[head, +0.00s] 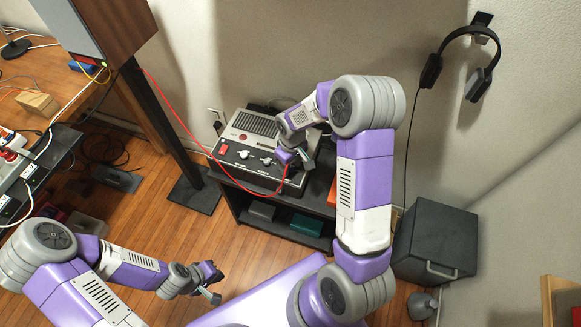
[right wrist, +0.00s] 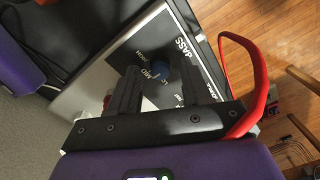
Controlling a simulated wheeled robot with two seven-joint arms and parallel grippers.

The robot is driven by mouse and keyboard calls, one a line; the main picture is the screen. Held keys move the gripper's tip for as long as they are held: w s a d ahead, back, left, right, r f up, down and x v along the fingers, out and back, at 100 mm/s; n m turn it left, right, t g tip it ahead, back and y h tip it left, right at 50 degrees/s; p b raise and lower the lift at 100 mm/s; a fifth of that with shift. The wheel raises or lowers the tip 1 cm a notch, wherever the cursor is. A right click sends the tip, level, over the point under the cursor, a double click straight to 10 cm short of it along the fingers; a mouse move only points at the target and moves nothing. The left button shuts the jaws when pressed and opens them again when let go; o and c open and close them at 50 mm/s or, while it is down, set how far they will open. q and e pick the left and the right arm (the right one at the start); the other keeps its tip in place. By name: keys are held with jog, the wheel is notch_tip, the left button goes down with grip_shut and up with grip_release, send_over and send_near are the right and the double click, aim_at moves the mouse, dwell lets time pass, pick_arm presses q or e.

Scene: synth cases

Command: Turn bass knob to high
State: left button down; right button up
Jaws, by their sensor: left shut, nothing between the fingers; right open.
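The grey amplifier (head: 236,133) sits on a dark shelf unit, with a red switch (head: 223,149) and white-marked knobs (head: 243,154) on its panel. My right gripper (head: 298,160) is at the panel's right end and hides that part in the head view. My left gripper (head: 212,286) is shut and empty, low over the floor.
A red cable (head: 180,118) runs to the amplifier's front and loops close beside my right gripper (right wrist: 254,75). A speaker on a stand (head: 128,90) is at left, a dark grey cabinet (head: 432,235) at right. Headphones (head: 468,62) hang on the wall.

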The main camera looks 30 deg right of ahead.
jog(key=shift+f, duration=0.3)
grip_shut()
jog(key=shift+m, duration=0.4)
jog(key=m+p, duration=0.1)
jog(key=m, duration=0.3)
jog(key=shift+r+m, duration=0.1)
jog(key=shift+m, duration=0.3)
jog(key=m+p, duration=0.1)
jog(key=m, duration=0.2)
jog(key=shift+m+p, duration=0.65)
jog(key=shift+m, duration=1.05)
